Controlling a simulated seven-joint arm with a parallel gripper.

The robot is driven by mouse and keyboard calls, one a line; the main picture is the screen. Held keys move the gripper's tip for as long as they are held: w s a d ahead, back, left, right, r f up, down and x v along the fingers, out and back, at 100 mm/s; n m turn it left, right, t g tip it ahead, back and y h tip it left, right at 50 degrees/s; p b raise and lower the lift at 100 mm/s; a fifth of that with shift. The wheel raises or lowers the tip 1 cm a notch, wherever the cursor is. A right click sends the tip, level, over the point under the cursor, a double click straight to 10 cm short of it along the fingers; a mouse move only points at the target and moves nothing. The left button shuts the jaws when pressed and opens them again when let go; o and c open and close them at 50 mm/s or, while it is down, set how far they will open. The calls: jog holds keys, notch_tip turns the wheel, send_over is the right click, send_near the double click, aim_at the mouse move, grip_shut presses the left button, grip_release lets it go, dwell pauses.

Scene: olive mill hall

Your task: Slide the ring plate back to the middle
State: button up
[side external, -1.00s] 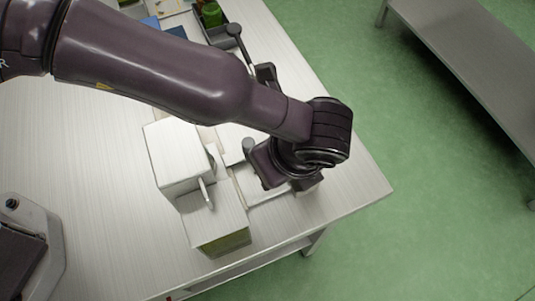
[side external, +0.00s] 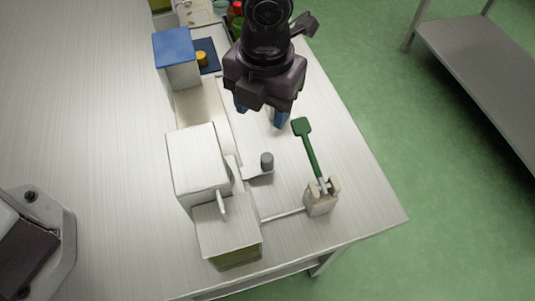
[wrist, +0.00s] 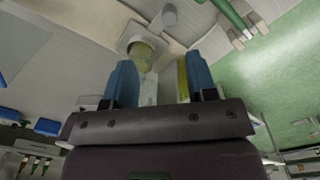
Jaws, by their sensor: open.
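In the wrist view, a pale plate with a round opening, which looks like the ring plate (wrist: 128,42), lies beyond my fingertips, with a yellowish round surface showing through it. In the side view the grey knob (side external: 267,160) stands by a flat pale plate (side external: 257,174) beside the white box; the ring opening cannot be made out there. My gripper (side external: 259,113) is above the table behind the knob, apart from it. Its blue fingers (wrist: 160,82) are open, with nothing visibly held.
A white box (side external: 197,165) and a lower box (side external: 228,225) stand left of the knob. A green-handled lever (side external: 311,150) on a beige block (side external: 320,199) stands to the right, with a rod running left from it. A blue-topped box (side external: 174,48) is behind. The right table edge is clear.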

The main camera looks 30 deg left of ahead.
aim_at(267, 157)
jog(key=f+m, duration=0.1)
jog(key=f, duration=0.3)
jog(key=f+m, duration=0.2)
jog(key=f, duration=0.3)
jog(key=d+f+m, duration=0.1)
jog(key=f+m, duration=0.1)
jog(key=f, duration=0.2)
jog(key=shift+s+f, duration=0.15)
jog(key=shift+s, duration=0.2)
